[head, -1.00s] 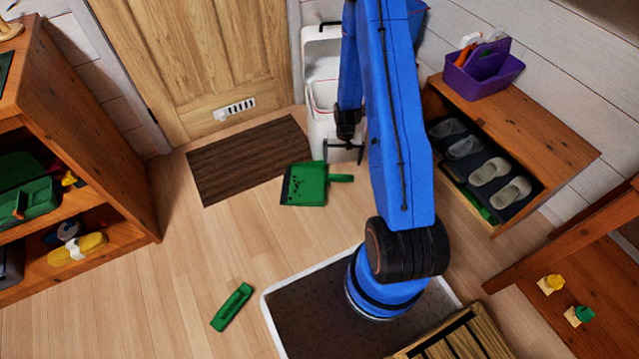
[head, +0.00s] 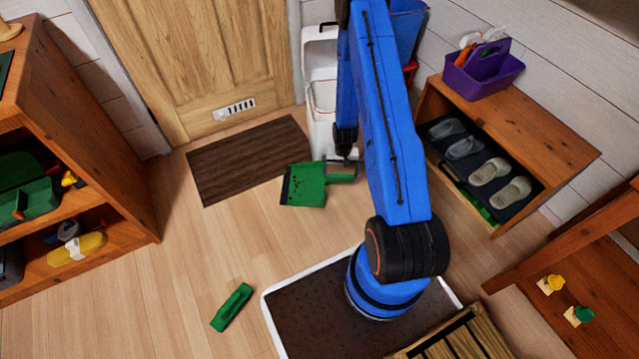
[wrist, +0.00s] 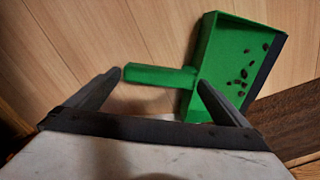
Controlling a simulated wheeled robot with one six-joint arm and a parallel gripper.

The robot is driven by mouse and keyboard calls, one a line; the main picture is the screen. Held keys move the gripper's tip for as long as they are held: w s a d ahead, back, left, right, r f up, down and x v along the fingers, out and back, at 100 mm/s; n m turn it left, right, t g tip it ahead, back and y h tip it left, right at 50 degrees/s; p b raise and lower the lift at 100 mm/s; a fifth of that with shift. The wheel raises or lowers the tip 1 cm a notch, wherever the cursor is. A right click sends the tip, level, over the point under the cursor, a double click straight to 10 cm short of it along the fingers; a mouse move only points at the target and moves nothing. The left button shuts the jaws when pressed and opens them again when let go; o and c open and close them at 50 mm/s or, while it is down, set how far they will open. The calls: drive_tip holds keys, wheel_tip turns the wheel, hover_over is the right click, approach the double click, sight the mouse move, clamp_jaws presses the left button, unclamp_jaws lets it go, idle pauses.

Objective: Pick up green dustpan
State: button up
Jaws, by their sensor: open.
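The green dustpan (head: 304,185) lies on the wooden floor beside the dark doormat, its handle pointing right toward my arm. Small dark bits lie in its pan. In the wrist view the dustpan (wrist: 232,62) is at the upper right, its handle (wrist: 158,76) reaching left between my fingers. My gripper (wrist: 160,83) is open, with one finger near the handle's end and the other near where the handle meets the pan. I cannot tell how far above the handle the fingers are. In the head view my gripper (head: 342,165) is at the handle, partly hidden by my arm.
A dark doormat (head: 250,160) lies before the wooden door. A white bin (head: 322,90) stands just behind the dustpan. A shoe bench (head: 540,135) is at the right, wooden shelves (head: 130,190) at the left. A green object (head: 232,307) lies on otherwise clear floor.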

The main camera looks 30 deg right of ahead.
drive_tip(key=shift+f, duration=0.5)
drive_tip(key=c, duration=0.8)
